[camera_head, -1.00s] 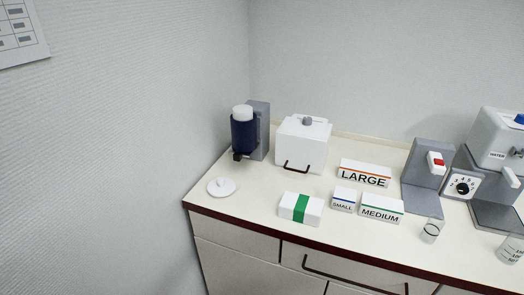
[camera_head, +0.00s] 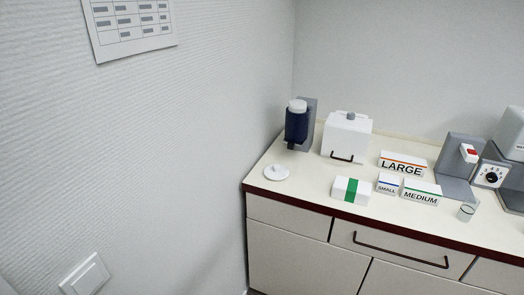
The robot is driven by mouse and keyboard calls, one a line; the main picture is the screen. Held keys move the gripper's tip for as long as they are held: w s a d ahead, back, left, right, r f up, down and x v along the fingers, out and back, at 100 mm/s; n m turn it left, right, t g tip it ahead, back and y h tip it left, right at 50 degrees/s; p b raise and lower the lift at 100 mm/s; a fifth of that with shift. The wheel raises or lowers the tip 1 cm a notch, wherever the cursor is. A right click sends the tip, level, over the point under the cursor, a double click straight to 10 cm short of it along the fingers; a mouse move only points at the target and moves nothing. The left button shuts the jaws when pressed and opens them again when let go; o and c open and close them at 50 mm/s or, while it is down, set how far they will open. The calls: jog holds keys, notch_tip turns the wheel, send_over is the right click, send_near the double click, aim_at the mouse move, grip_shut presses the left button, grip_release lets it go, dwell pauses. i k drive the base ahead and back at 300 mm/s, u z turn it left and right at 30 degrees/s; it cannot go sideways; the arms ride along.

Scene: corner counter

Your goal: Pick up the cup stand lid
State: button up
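A small round white lid with a knob on top (camera_head: 277,172) lies flat on the counter (camera_head: 310,178), close to its left end and front edge. It looks like the cup stand lid. Behind it stands a dark blue cylinder with a white top (camera_head: 297,122), mounted on a grey stand (camera_head: 311,118). Whether its white top is a separate lid, I cannot tell. My gripper is not in view.
A white box with a grey knob (camera_head: 346,135), a white-and-green pack (camera_head: 351,191), and LARGE (camera_head: 403,164), SMALL (camera_head: 387,184) and MEDIUM (camera_head: 421,193) signs stand to the right. Grey machines and a small glass (camera_head: 466,212) are farther right. A wall bounds the left.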

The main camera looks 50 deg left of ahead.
aim_at(273, 171)
jog(key=u, duration=1.4)
